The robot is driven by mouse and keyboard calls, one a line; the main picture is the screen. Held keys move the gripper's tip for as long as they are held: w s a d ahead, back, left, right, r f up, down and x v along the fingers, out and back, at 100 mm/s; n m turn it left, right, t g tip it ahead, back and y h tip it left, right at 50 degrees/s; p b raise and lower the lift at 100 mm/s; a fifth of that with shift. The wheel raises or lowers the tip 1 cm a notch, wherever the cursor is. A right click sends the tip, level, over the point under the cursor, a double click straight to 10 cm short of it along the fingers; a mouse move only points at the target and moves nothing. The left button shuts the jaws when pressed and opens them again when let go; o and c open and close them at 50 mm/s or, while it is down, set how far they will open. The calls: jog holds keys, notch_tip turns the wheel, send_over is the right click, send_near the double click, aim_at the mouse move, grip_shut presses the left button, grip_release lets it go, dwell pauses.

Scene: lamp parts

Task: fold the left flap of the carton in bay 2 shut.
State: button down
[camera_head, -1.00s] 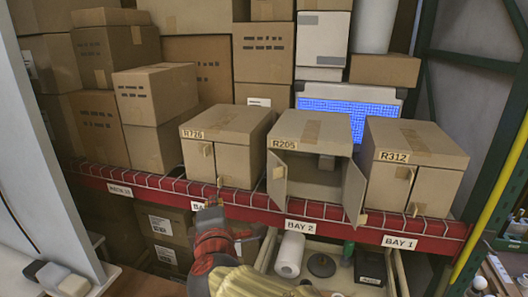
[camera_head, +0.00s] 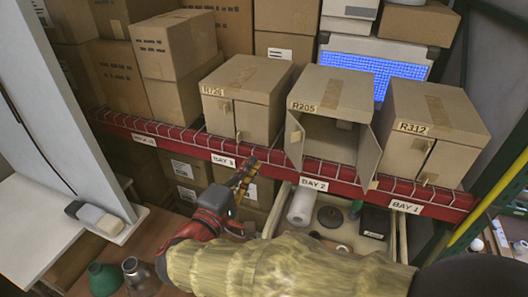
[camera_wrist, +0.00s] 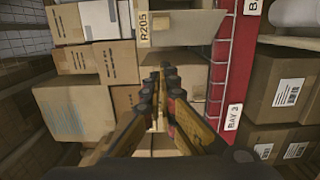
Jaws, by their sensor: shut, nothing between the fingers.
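The carton marked R205 (camera_head: 330,90) stands on the red-edged shelf above the BAY 2 label (camera_head: 313,185). Its front is open. Its left flap (camera_head: 294,140) stands out towards me at the left side of the opening. Its right flap (camera_head: 366,160) also stands out. My gripper (camera_head: 248,165) is shut and empty, in front of the shelf edge, left of and lower than the left flap, apart from it in the head view. In the wrist view the fingers (camera_wrist: 160,78) point towards the R205 carton (camera_wrist: 180,28), which appears sideways. Contact there cannot be judged.
A closed-looking carton, R726 (camera_head: 245,95), stands left and carton R312 (camera_head: 430,130) right. The red shelf edge (camera_head: 270,165) carries wire mesh. Below is a drawer with a white roll (camera_head: 301,205) and a dark disc (camera_head: 331,216). Stacked boxes fill the back.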

jog(key=s+d+p+x, duration=0.1)
jog(key=d+x, duration=0.1)
jog(key=x, duration=1)
jog(key=shift+d+p, duration=0.2)
jog(key=shift+p, duration=0.2)
jog(key=shift+s+d+b, duration=0.1)
jog(key=shift+s+b, duration=0.05)
jog(key=shift+b, duration=0.15)
jog(key=shift+s+d+n+y+b, duration=0.1)
jog(key=shift+d+n+y+b, duration=0.25)
jog(key=shift+b, duration=0.55)
